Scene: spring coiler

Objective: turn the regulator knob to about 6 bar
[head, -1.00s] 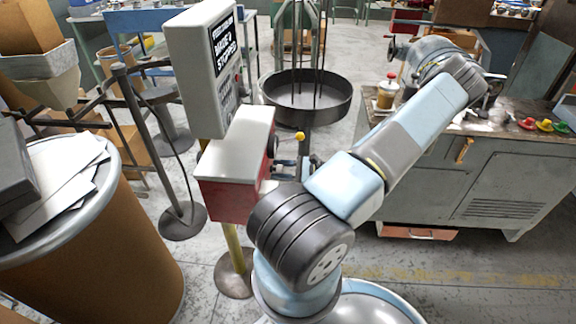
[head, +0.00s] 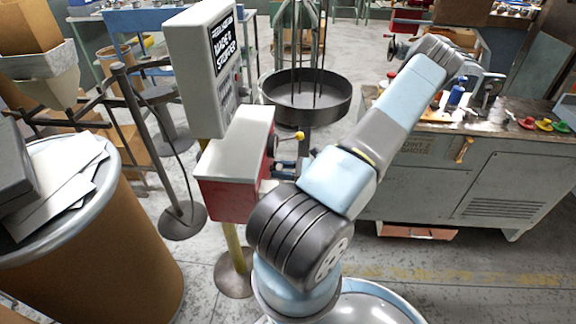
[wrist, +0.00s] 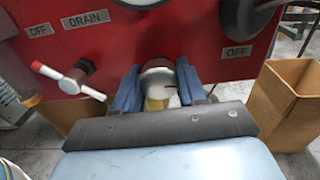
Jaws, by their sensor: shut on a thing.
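The regulator knob (wrist: 157,80) is a pale, round knob low on the red panel (wrist: 100,50) in the wrist view. A small red mark shows on its right part. My gripper (wrist: 158,88) is shut on it, with one dark blue finger on each side. In the head view the red and white cabinet (head: 236,165) stands left of my arm. The panel is seen nearly edge-on there, and the knob cannot be made out.
A cardboard box (wrist: 292,105) stands right of the panel. In the head view are a drum (head: 95,225) at left, a round dark pan (head: 305,95) behind, and a workbench (head: 465,180) at right.

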